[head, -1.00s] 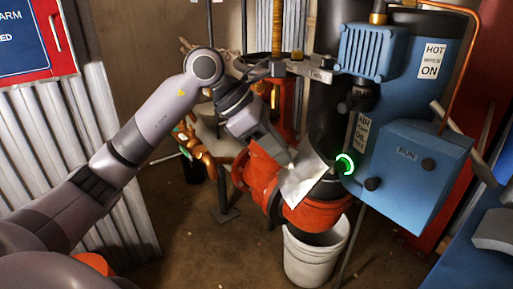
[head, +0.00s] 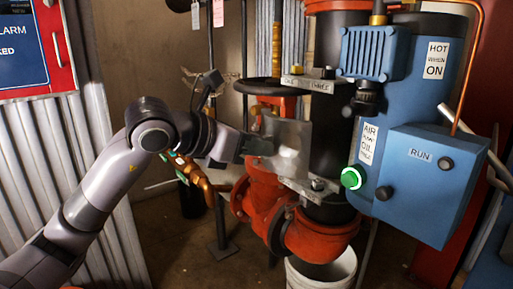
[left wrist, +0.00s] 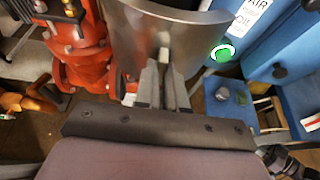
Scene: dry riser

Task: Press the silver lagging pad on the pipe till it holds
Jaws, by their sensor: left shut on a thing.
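The silver lagging pad (head: 287,152) is a thin, pale metallic sheet. It stands upright at the left side of the dark pipe (head: 326,128), between the upper clamp and the lower flange. Its right edge overlaps the pipe in the head view; I cannot tell whether it touches. My left gripper (head: 250,147) comes in from the left and is shut on the pad. In the left wrist view the fingers (left wrist: 164,80) close on a small pale tab on the pad's curved sheet (left wrist: 150,25).
A blue unit (head: 425,175) with a lit green button (head: 352,178) stands close right of the pipe. Red valve bodies (head: 265,200) sit below left, with a black handwheel (head: 270,86) above. A white bucket (head: 322,272) is underneath. Open floor lies at lower left.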

